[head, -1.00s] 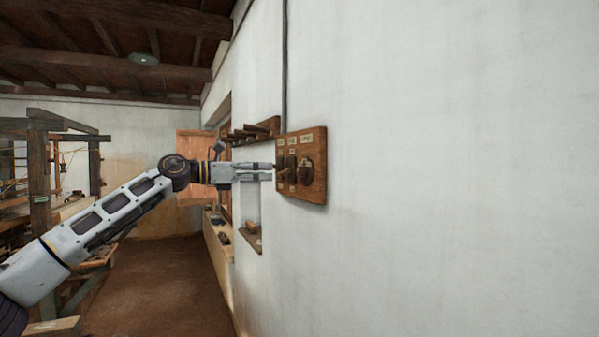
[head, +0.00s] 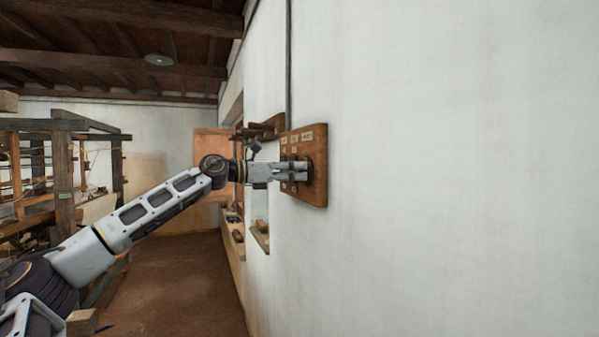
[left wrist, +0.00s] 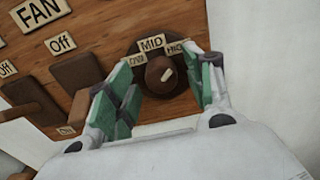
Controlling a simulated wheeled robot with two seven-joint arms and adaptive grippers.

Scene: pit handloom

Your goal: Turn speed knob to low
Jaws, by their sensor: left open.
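The speed knob (left wrist: 163,76) is a dark round knob with a pale pointer mark on the wooden switch board (left wrist: 110,25). Labels reading LOW, MID and HIGH sit around its upper edge. In the left wrist view my left gripper (left wrist: 163,88) is open, with one green-padded finger on each side of the knob; I cannot tell whether they touch it. In the head view the left gripper (head: 300,170) is at the switch board (head: 315,195) and hides part of the knob. My right gripper is not in view.
Brown rocker switches (left wrist: 88,72) with Off labels and a FAN label (left wrist: 38,12) are left of the knob. A wooden shelf (head: 268,127) projects from the wall behind my left wrist. The loom frame (head: 62,175) stands at far left. The wall on the right is bare.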

